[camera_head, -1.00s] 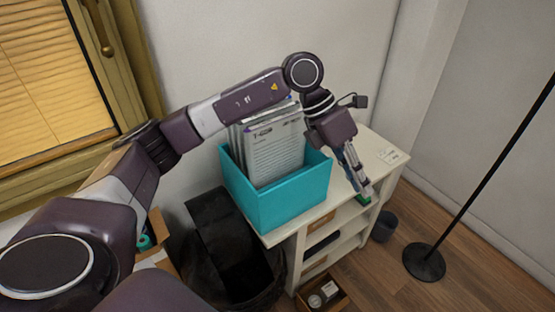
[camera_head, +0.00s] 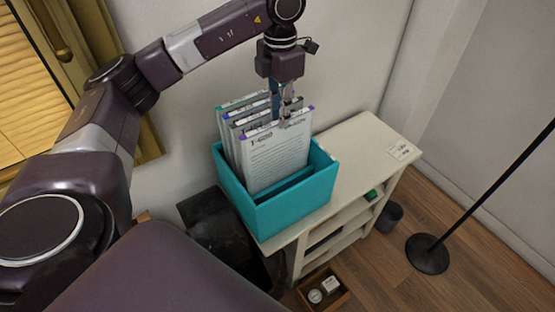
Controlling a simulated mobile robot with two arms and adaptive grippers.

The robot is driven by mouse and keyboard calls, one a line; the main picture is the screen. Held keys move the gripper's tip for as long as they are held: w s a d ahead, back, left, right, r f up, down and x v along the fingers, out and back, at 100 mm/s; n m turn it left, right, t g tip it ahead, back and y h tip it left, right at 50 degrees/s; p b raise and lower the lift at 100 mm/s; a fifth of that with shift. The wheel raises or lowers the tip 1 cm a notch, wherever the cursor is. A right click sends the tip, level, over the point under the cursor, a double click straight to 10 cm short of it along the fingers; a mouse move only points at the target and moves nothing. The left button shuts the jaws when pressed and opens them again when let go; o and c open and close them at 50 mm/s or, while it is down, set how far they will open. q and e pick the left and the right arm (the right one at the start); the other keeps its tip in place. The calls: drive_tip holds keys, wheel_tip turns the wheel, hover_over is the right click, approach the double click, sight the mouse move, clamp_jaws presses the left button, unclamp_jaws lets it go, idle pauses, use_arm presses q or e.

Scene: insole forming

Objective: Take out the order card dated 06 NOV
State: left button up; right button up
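The order cards stand upright, several in a row, in a teal box (camera_head: 290,208) on the white shelf unit. The front card (camera_head: 276,160) has a purple-edged top and a heading that looks like "T-600". Its smaller print at the top right is too small to read, so I cannot tell which card is dated 06 NOV. Cards behind it show green and blue top edges (camera_head: 236,105). My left gripper (camera_head: 281,116) points down at the right part of the card tops, its fingertips overlapping them in view. Whether it grips a card is unclear. My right gripper is not in view.
The white shelf top (camera_head: 365,145) is clear to the right of the box, apart from a small label (camera_head: 402,150). A dark bin (camera_head: 215,235) stands left of the shelf. A black floor stand (camera_head: 427,254) is at the right.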

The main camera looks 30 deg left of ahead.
sight(278, 129)
use_arm(q)
drive_tip(key=shift+s+a+f+p, duration=0.1)
drive_tip(key=shift+a+f+p, duration=0.05)
drive_tip(key=shift+f+p, duration=0.3)
drive_tip(key=f, duration=0.1)
drive_tip(key=f+p, duration=0.1)
drive_tip(key=f, duration=0.1)
drive_tip(key=shift+a, duration=0.2)
drive_tip(key=shift+d+f, duration=0.1)
drive_tip(key=shift+f, duration=0.45)
drive_tip(key=c, duration=0.4)
clamp_jaws()
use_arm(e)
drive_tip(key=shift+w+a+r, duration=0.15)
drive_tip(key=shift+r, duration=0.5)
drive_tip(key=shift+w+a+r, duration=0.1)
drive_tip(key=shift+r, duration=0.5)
